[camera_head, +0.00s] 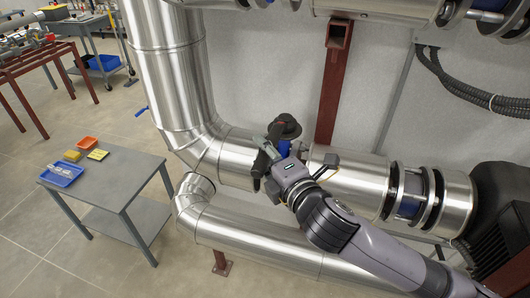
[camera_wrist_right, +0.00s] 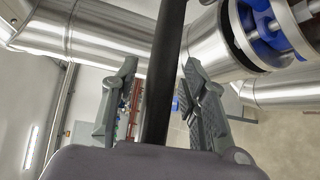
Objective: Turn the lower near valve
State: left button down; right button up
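The near valve sits in the silver pipe run in the head view. Its blue body (camera_head: 284,148) shows partly behind my right gripper, with a round black part (camera_head: 288,126) above it. A dark lever-like bar (camera_head: 259,168) shows at the gripper. My right gripper (camera_head: 268,160) reaches in from the lower right. In the right wrist view, the dark bar (camera_wrist_right: 167,65) runs between the two spread fingers (camera_wrist_right: 160,80). Gaps show on both sides of the bar near the fingertips, so the gripper is open around it. My left gripper is not in view.
Silver pipes (camera_head: 252,234) run below and beside the valve. A flanged joint (camera_head: 410,194) and black motor housing (camera_head: 500,205) stand right. A rust-red post (camera_head: 332,90) stands behind. A grey table (camera_head: 118,178) with small trays is left, with open floor around it.

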grip_shut()
dwell(0.3)
dwell(0.4)
